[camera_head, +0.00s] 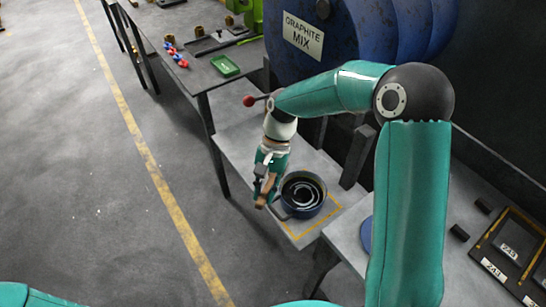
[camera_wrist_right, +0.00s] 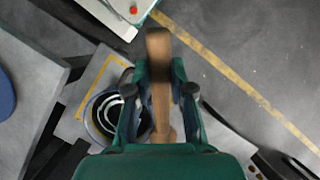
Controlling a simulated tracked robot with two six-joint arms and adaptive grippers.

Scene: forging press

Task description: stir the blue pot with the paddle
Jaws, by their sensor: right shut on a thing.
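The blue pot (camera_head: 322,207) stands on a low grey bench inside a yellow outline. It holds dark liquid with a pale swirl on it. It also shows in the wrist view (camera_wrist_right: 91,125), left of the fingers and partly covered by them. My right gripper (camera_head: 266,183) is just left of the pot, shut on the wooden paddle (camera_head: 262,200). In the wrist view the paddle (camera_wrist_right: 159,60) runs between the two fingers (camera_wrist_right: 159,95). The paddle's lower end is hard to make out, and I cannot tell whether it touches the pot. My left gripper is out of view.
A big blue drum (camera_head: 345,40) labelled GRAPHITE MIX lies behind the bench. A table at the upper left holds a green tray (camera_head: 225,66) and small parts. A table at the right carries a dark labelled rack (camera_head: 510,250). The floor at the left is clear.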

